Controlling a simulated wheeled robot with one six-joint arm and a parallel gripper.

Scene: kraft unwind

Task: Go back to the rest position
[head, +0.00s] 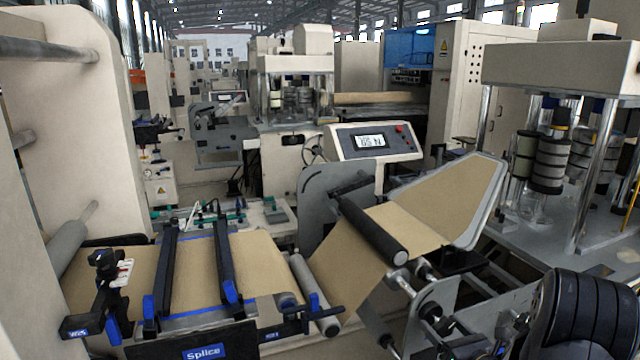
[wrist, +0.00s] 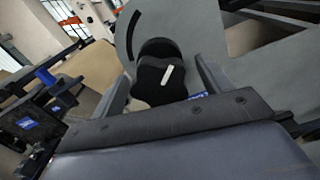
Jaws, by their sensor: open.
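My gripper (wrist: 164,70) shows in the wrist view, with its two grey fingers spread apart. A black lobed knob (wrist: 152,84) with a white mark appears between the fingers, in front of a grey plate (wrist: 200,30) with a curved slot. I cannot tell whether the fingers touch the knob. Nothing is seen clamped in the jaws. I cannot make out the gripper's fingers in the head view.
The brown kraft web (head: 350,265) runs over a black roller (head: 372,230) to the splice table (head: 205,350). A control panel (head: 374,142) stands behind. Metal brackets and shafts (head: 430,310) crowd the lower right. A machine with posts (head: 560,55) stands at right.

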